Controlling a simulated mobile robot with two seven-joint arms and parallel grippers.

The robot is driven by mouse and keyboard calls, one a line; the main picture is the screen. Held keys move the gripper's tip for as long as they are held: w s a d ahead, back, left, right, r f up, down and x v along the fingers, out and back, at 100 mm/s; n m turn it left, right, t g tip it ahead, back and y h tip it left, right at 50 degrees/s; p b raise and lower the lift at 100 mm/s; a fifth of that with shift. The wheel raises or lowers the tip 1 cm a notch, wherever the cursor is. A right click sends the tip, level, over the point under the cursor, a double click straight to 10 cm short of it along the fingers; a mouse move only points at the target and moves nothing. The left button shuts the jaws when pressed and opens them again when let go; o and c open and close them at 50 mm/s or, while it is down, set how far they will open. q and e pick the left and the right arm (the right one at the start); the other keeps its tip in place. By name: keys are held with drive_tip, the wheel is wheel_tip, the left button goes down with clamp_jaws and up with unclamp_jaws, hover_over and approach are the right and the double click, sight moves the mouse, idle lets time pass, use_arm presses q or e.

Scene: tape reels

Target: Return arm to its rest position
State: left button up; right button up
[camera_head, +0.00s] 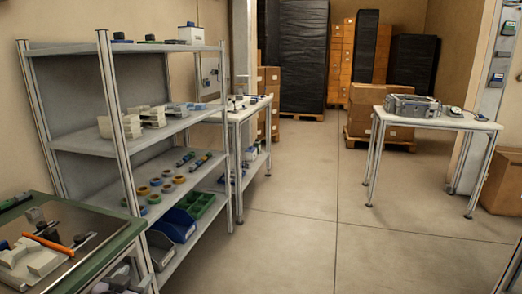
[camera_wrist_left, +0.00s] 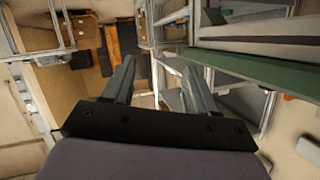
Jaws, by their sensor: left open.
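My left gripper (camera_wrist_left: 160,64) shows in the left wrist view, with its two grey fingers apart and nothing between them. No gripper can be made out in the head view, and my right gripper is in neither view.
A green-edged workbench (camera_head: 130,236) with tools stands at the front left. A white table (camera_head: 440,121) with a grey case (camera_head: 410,106) stands at the right. The middle floor (camera_head: 300,220) is clear.

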use_arm(q)
drive_tip(key=s+d+f+g+h+b, duration=0.1)
drive_tip(key=s+d+f+b, duration=0.35)
drive_tip(key=s+f, duration=0.45)
drive_tip(key=s+d+f+g+h+b, duration=0.15)
drive_tip(key=s+d+f+b, duration=0.3)
drive_tip(key=s+f, duration=0.5)
drive_tip(key=s+d+f+g+b, duration=0.25)
drive_tip(key=s+f+b, duration=0.25)
drive_tip(key=s+f, duration=0.4)
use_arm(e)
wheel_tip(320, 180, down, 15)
use_arm(q)
wheel_tip(320, 180, up, 16)
drive_tip(key=s+a+t+p, duration=0.1)
drive_tip(key=p, duration=1.8)
drive_tip(key=shift+s+a+n, duration=0.15)
drive_tip(key=shift+s+n, duration=0.1)
drive_tip(key=shift+n, duration=0.05)
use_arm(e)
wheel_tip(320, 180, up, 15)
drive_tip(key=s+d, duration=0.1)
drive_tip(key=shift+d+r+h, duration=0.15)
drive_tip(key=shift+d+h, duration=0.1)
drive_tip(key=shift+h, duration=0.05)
